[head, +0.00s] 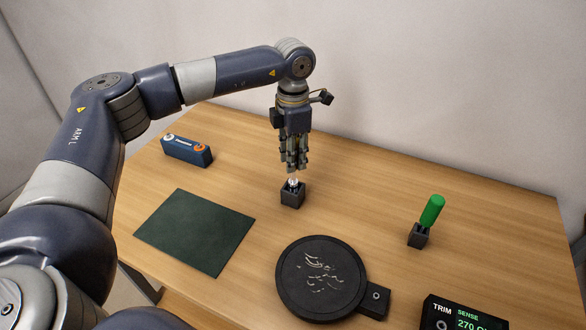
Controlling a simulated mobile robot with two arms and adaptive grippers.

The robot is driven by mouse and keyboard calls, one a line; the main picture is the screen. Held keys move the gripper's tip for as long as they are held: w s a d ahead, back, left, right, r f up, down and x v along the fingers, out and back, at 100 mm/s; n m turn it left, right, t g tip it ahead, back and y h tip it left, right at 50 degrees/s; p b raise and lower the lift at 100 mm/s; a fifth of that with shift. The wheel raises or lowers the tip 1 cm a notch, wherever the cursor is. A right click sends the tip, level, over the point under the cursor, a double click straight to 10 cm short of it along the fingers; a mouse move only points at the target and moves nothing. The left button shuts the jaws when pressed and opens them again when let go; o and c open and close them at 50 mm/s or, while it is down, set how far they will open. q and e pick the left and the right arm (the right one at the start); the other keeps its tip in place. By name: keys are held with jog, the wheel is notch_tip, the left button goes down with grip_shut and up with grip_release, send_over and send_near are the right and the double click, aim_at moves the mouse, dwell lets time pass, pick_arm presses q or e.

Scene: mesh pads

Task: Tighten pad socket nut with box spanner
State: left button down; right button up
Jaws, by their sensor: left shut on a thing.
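My left gripper (293,166) points straight down over a small dark block holder (292,198). Its fingers are shut on a small silver piece (293,182), which sits in or just above the holder's top. The fingers hide most of it, so I cannot tell for sure that it is the box spanner. The round black pad (287,294) lies flat at the front, with pale marks on its face. A dark socket block (384,308) juts from its right side, with a small round nut-like fitting (376,296) on it. My right gripper is not in view.
A green-handled tool (432,211) stands tilted in a second dark holder (418,236) at right. A trim display box (452,314) is at front right. A dark green mat (195,231) and a blue case (187,150) lie at left. The back right of the table is clear.

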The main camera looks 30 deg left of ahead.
pick_arm(q)
notch_tip(320, 180, up, 5)
jog(key=shift+d+f+b, duration=0.1)
jog(key=shift+f+b, duration=0.05)
jog(key=shift+b, duration=0.15)
jog(key=s+d+r+p, duration=0.1)
jog(key=s+d+p, duration=0.2)
jog(key=s+d, duration=0.5)
jog(key=s+d+r+p, duration=0.2)
jog(key=s+d, duration=0.7)
jog(key=d, duration=1)
jog(key=shift+s+d+r+p, duration=0.3)
jog(key=shift+p, duration=0.1)
jog(key=shift+f, duration=0.1)
notch_tip(320, 180, down, 7)
jog(key=b, duration=0.2)
jog(key=shift+b, duration=0.4)
